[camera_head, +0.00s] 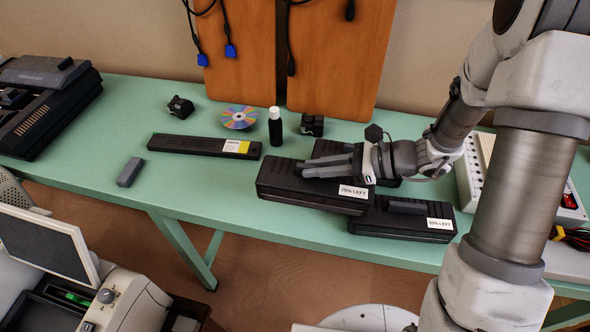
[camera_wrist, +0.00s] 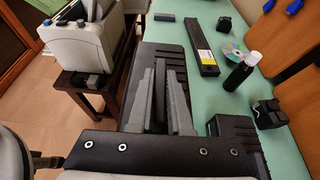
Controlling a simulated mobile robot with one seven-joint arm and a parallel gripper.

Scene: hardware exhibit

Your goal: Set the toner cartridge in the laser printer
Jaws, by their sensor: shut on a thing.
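On the green table (camera_head: 215,185) are a long black box (camera_head: 195,145), a small grey block (camera_head: 130,172), a disc (camera_head: 238,117), a black bottle (camera_head: 275,127) and small black parts. A dark machine (camera_head: 40,105) stands at left. A gap of floor separates table and printer.

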